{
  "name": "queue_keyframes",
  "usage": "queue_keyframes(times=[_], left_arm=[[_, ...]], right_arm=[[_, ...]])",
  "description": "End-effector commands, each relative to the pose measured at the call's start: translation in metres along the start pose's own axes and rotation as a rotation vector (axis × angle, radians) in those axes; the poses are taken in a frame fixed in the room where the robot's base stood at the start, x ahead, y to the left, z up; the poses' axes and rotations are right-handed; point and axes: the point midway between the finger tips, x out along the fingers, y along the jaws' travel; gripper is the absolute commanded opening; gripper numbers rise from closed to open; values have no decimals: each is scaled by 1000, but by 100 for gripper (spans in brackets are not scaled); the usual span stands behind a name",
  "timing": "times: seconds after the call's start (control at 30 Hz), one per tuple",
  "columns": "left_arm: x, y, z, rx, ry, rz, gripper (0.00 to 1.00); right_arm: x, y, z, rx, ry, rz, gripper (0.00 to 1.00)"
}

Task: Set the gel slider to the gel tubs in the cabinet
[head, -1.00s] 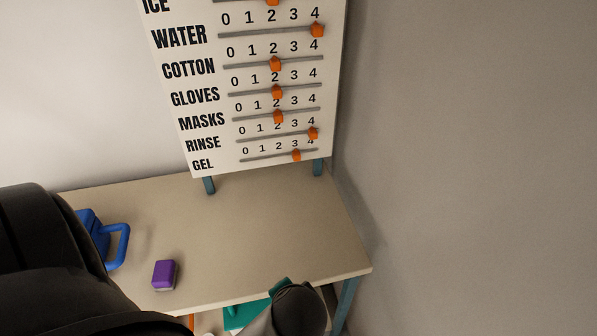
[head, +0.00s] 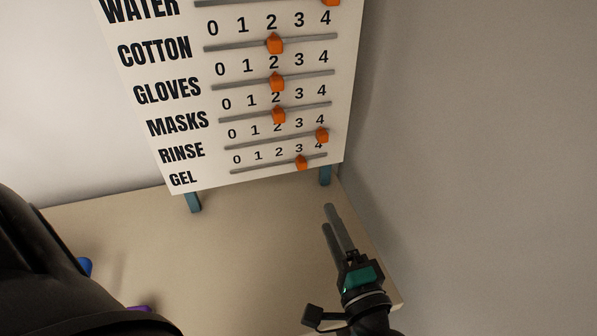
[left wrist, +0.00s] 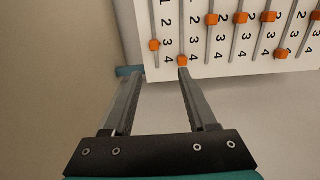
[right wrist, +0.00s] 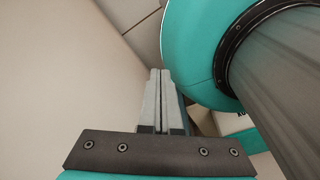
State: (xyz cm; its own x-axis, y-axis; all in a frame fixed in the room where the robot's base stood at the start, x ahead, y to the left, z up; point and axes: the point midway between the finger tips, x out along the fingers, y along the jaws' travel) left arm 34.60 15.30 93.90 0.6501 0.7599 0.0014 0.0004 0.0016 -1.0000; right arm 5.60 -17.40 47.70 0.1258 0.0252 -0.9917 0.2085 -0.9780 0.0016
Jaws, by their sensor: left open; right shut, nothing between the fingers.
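The gel slider (head: 301,163) is an orange knob on the lowest track of the white board, at about 3. In the left wrist view the gel slider (left wrist: 154,45) appears beyond and between the fingertips. My left gripper (head: 328,217) is open and empty, below the board's lower right corner and apart from the knob; its fingers also show in the left wrist view (left wrist: 160,75). My right gripper (right wrist: 160,72) is shut and empty in the right wrist view, beside a teal arm part. It is not seen in the head view. No gel tubs or cabinet can be made out.
The rinse slider (head: 322,135) sits at 4 just above the gel track. The board stands on blue legs (head: 192,202) on a beige table (head: 240,250). A grey wall (head: 480,150) rises close on the right. Blue and purple (head: 138,308) items are partly hidden at lower left.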

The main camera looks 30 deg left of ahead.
Motion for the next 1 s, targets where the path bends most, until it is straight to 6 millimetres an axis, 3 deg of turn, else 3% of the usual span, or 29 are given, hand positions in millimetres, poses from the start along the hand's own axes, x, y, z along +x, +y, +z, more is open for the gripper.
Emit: queue_keyframes(times=[0.1,0.33,0.8,1.0], left_arm=[[0,13,0,0,0,-1,57],[17,12,0,-1,-2,-4,57],[115,13,1,1,-1,-5,57],[142,13,0,1,0,-2,57]], right_arm=[[12,4,16,-3,-21,6,0],[12,10,32,-6,-48,12,0],[18,14,26,-5,-35,17,0],[21,16,20,-4,-24,21,0]])
